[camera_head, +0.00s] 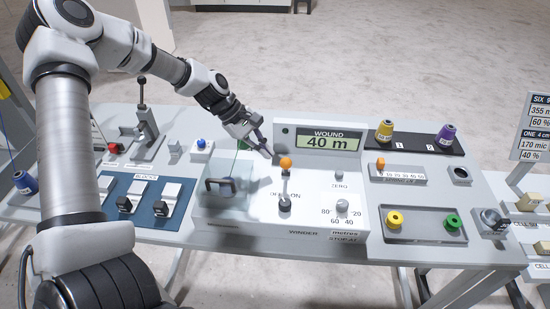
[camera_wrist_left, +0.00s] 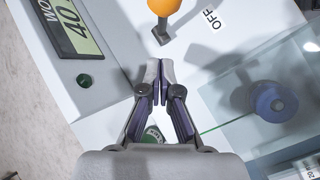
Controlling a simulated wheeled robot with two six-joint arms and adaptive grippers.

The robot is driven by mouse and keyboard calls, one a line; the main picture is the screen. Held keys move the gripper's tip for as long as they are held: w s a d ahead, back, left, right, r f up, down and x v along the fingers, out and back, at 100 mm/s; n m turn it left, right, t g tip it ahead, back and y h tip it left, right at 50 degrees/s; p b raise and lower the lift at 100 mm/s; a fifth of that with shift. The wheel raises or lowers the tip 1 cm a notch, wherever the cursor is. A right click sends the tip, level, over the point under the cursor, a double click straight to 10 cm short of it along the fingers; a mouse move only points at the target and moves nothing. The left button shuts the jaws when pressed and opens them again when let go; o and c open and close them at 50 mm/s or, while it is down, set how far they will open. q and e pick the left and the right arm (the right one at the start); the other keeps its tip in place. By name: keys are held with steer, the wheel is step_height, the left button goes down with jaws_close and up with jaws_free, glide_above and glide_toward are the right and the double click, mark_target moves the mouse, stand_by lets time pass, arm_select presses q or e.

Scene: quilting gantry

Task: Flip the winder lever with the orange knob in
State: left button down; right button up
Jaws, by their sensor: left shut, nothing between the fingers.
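The orange knob (camera_head: 286,162) tops the short winder lever on the pale winder panel, just below the WOUND display. In the left wrist view the orange knob (camera_wrist_left: 164,6) is cut by the top edge, with its dark lever stem (camera_wrist_left: 160,32) below it. My left gripper (camera_head: 268,153) is shut and empty, just left of the knob. In the left wrist view its closed fingertips (camera_wrist_left: 160,66) point at the foot of the lever with a small gap. My right gripper is not in view.
The display (camera_head: 328,142) reads 40 m. A clear cover (camera_head: 228,185) with a dark handle stands left of the lever. Thread spools (camera_head: 384,130) stand further right.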

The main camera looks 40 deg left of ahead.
arm_select(q)
glide_above(275, 183)
steer(key=w, duration=0.1)
steer(key=shift+w+a+r, duration=0.1)
steer(key=shift+a, duration=0.3)
steer(key=shift+w+a+f, duration=0.15)
steer(key=shift+f, duration=0.05)
steer(key=shift+d, duration=0.3)
steer(key=shift+s+d+p, duration=0.3)
steer(key=shift+s+p, duration=0.25)
steer(key=shift+s, duration=0.1)
steer(key=shift+s+f, duration=0.15)
steer(key=shift+f, duration=0.25)
